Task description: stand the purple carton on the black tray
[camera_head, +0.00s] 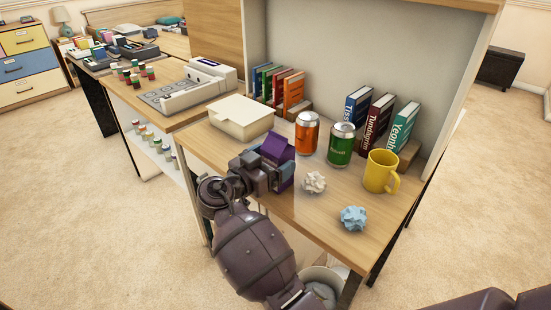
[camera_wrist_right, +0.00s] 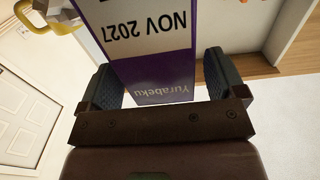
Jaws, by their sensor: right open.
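The purple carton (camera_head: 277,147) stands on the wooden desk in the head view, its lower part hidden behind my right gripper (camera_head: 272,170). In the right wrist view, the carton (camera_wrist_right: 150,70) shows a white label and lies between the two fingers of my right gripper (camera_wrist_right: 163,82). The fingers are apart, one on each side of the carton. Whether either one touches it, I cannot tell. My left gripper is not in view. I cannot make out a black tray for certain; it may be hidden.
A cream box (camera_head: 240,117), an orange can (camera_head: 307,133), a green can (camera_head: 341,145) and a yellow mug (camera_head: 380,171) stand around the carton. White crumpled paper (camera_head: 314,182) and blue crumpled paper (camera_head: 353,218) lie nearer the front edge. Books line the back.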

